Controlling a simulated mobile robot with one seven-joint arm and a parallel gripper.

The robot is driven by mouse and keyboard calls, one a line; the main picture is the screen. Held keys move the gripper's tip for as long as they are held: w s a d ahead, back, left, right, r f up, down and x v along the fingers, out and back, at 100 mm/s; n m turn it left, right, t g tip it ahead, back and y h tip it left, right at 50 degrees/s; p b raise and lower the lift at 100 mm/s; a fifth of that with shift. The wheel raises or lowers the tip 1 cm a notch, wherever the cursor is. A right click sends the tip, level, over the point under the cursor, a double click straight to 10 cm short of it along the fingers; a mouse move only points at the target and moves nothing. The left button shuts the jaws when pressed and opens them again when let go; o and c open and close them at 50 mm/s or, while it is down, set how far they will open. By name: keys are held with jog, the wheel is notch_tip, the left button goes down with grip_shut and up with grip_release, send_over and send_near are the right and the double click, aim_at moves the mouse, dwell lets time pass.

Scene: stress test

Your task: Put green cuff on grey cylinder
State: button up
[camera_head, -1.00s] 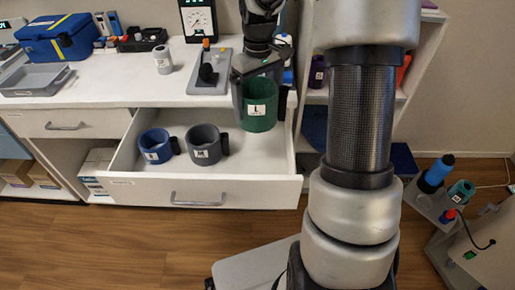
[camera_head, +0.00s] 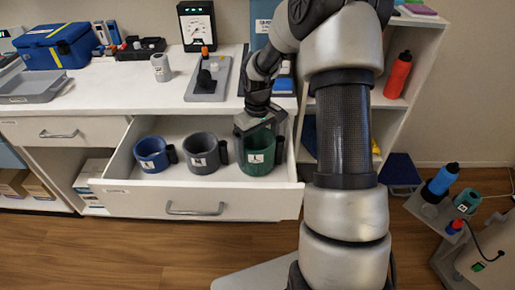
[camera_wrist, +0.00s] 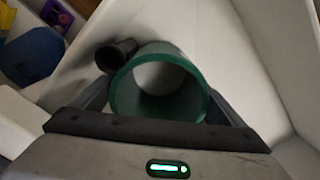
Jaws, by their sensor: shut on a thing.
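The green cuff (camera_head: 258,152), an open ring with a white "L" label, is in the right end of the open drawer. Whether it rests on the drawer floor I cannot tell. My gripper (camera_head: 260,122) is above it and shut on it; in the wrist view the cuff (camera_wrist: 160,88) sits between the fingers, its dark side piece (camera_wrist: 116,56) at upper left. A small light grey cylinder (camera_head: 161,68) with a label stands upright on the counter, left of the grey panel and well away from my gripper.
A blue cuff (camera_head: 152,154) and a grey cuff (camera_head: 201,153) stand in the drawer (camera_head: 200,202), left of the green one. On the counter are a grey panel with a black knob (camera_head: 208,80), a gauge (camera_head: 197,27), a grey tray (camera_head: 33,88) and a blue bag (camera_head: 58,44).

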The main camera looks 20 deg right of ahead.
jog(key=shift+r, duration=0.1)
jog(key=shift+f, duration=0.3)
jog(key=o, duration=0.8)
jog(key=shift+o, duration=0.2)
